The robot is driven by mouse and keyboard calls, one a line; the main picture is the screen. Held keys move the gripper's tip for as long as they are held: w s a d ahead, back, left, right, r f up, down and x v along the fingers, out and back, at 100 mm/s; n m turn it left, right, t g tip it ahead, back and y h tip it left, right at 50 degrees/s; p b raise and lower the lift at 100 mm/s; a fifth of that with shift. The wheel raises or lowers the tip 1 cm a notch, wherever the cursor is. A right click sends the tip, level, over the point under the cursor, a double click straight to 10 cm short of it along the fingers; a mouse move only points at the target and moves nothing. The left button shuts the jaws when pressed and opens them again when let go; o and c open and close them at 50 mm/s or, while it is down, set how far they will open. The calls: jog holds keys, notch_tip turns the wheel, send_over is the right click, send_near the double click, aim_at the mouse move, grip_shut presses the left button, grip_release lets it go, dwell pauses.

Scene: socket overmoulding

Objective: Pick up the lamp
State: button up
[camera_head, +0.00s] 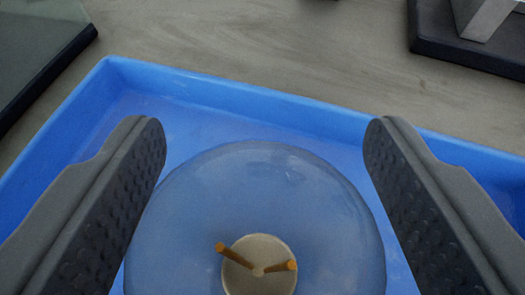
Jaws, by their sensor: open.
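The lamp (258,180) is a large, clear, round glass bulb in the lower middle of the view. Inside it show a pale round core (260,284) and two orange-brown prongs. The lamp is in a blue tray (240,97), and its lower part is cut off by the picture edge. My gripper (260,135) is open, with one dark textured finger to the left of the lamp and one to the right. The fingers overlap the sides of the bulb in the picture; I cannot tell whether they touch it.
The tray's raised blue rim runs behind the lamp and down both sides. A grey table (230,35) lies beyond it. A dark-edged glass panel (35,50) is at the upper left. A metal piece on a dark base (450,45) stands at the upper right.

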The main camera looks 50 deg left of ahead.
jog(key=c, duration=1)
